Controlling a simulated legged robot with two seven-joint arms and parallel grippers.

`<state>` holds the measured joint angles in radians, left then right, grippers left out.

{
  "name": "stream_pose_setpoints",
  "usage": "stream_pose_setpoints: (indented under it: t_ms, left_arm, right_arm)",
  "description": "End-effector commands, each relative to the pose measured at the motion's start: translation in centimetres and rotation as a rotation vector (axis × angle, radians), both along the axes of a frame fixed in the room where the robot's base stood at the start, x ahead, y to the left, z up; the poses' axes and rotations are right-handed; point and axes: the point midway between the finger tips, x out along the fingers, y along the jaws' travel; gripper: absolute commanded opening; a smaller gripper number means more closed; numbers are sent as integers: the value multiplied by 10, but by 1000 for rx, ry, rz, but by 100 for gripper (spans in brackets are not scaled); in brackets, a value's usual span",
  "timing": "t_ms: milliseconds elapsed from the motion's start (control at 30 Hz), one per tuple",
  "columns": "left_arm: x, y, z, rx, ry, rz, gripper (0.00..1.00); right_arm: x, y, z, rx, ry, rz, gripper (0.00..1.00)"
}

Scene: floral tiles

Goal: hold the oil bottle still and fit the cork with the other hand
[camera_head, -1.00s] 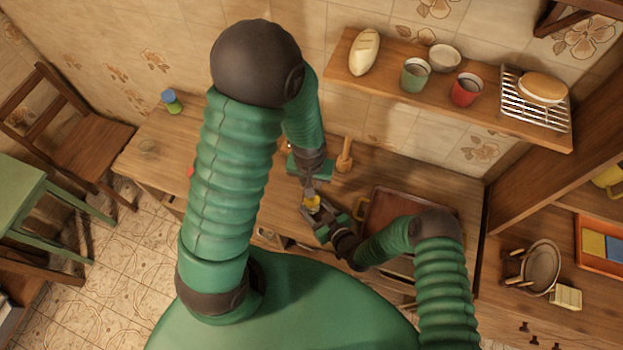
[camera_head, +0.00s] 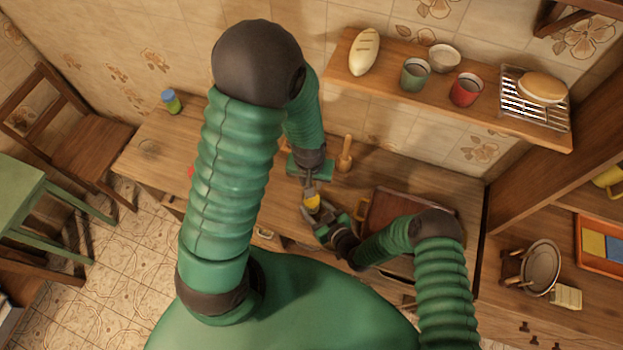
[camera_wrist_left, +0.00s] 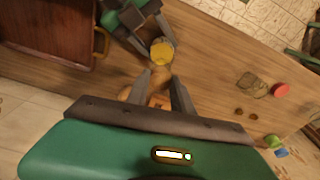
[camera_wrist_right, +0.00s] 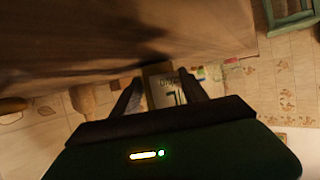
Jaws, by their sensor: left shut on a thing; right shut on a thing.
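The oil bottle (camera_head: 312,203) shows as a small yellow shape over the table in the head view. My right gripper (camera_head: 318,210) is shut around it. In the right wrist view the fingers hold the labelled bottle (camera_wrist_right: 165,92) from both sides. In the left wrist view I see the bottle's yellow top (camera_wrist_left: 162,52) between the right gripper's fingers. My left gripper (camera_head: 309,188) is just above and behind the bottle, shut on the small tan cork (camera_wrist_left: 160,79), which is mostly hidden by its fingers. I cannot tell whether cork and bottle touch.
A wooden pestle-like thing (camera_head: 345,155) stands behind the grippers. A brown tray (camera_head: 385,205) lies to their right. A blue-lidded jar (camera_head: 171,101) stands at the table's far left. A wall shelf (camera_head: 450,95) hangs above at the right.

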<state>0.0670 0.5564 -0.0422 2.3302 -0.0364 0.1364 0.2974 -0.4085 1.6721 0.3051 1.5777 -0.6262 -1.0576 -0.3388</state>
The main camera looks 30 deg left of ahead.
Motion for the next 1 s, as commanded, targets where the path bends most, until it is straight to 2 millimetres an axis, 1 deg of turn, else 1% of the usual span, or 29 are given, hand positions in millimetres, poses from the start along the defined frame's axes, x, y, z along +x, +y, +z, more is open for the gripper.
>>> stream_pose_setpoints:
  t_ms: [800,833,1000]
  left_arm:
    - [0,0,-21,0,1,0,0]
    - [0,0,-20,0,1,0,32]
    - [0,0,-20,0,0,0,53]
  right_arm:
    - [0,0,0,0,0,0,9]
    - [0,0,0,0,0,0,9]
    - [0,0,0,0,0,0,9]
